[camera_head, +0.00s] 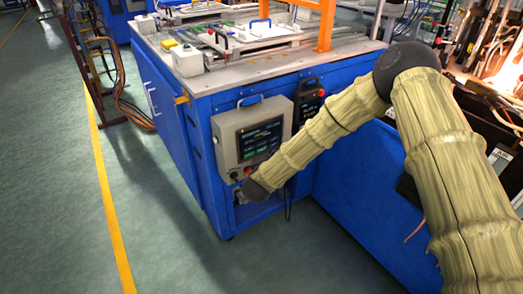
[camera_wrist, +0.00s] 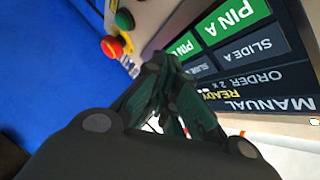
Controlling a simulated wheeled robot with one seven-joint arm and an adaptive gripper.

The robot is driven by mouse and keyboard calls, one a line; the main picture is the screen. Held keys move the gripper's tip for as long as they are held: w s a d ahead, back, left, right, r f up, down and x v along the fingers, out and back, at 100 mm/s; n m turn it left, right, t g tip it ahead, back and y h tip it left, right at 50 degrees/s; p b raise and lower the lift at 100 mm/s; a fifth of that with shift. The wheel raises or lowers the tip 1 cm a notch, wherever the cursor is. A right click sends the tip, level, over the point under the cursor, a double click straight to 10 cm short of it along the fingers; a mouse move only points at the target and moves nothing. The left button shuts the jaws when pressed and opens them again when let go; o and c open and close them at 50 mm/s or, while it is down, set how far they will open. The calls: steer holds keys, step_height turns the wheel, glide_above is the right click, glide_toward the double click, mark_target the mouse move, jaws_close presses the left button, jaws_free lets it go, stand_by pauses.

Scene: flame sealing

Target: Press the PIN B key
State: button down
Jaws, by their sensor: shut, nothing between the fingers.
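The control panel (camera_head: 227,133) is a grey box on the blue cabinet's side, with a dark screen. In the wrist view the screen is rotated. It shows a green PIN A key (camera_wrist: 233,18) and a second green key (camera_wrist: 183,46) beside it. The second key's label is partly covered by my fingertips, so its letter cannot be read. My gripper (camera_wrist: 160,66) is shut and empty, its dark tips in front of the screen close to that second key. I cannot tell whether they touch it. In the head view my wrist hides most of the gripper.
Dark SLIDE A (camera_wrist: 250,49) and SLIDE B (camera_wrist: 202,68) keys lie beside the green ones, with MANUAL, ORDER and READY text. A second dark control box (camera_head: 308,100) hangs to the right.

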steer(key=shift+w+a, duration=0.15)
steer(key=shift+w, duration=0.1)
steer(key=shift+w+a, duration=0.2)
steer(key=shift+w, duration=0.05)
stand_by(0.8)
steer(key=shift+s, duration=0.1)
stand_by(0.3)
steer(key=shift+s+d, duration=0.45)
steer(key=shift+s, duration=0.05)
steer(key=s+d, duration=0.1)
steer(key=s, duration=0.1)
steer(key=s+d+p, duration=0.1)
steer(key=s+d, duration=0.1)
stand_by(0.6)
stand_by(0.7)
